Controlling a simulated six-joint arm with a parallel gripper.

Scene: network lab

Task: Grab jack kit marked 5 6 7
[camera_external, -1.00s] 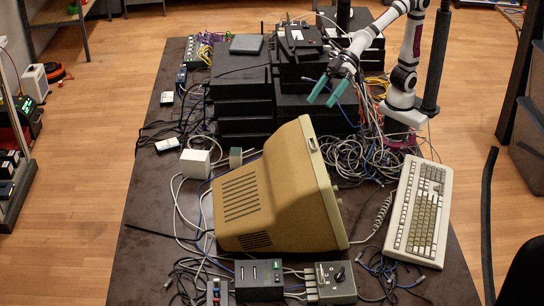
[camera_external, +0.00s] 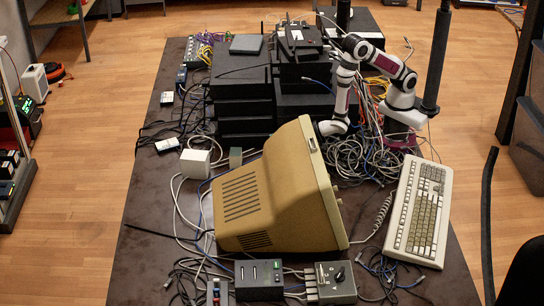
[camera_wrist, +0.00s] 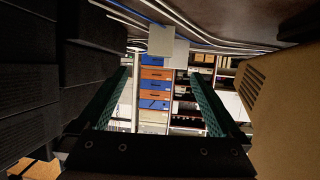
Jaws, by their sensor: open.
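No marking 5 6 7 is legible in either view, so I cannot tell which thing is the jack kit. A white box (camera_external: 195,163) stands left of the beige monitor (camera_external: 270,195), with a small grey box (camera_external: 235,158) beside it.
Black stacked equipment (camera_external: 242,100) is close at the left of the wrist view, and the monitor's beige case (camera_wrist: 285,100) is close at the right. Tangled cables (camera_external: 350,160) lie around my arm. A shelf of blue and orange boxes (camera_wrist: 155,88) is in the background.

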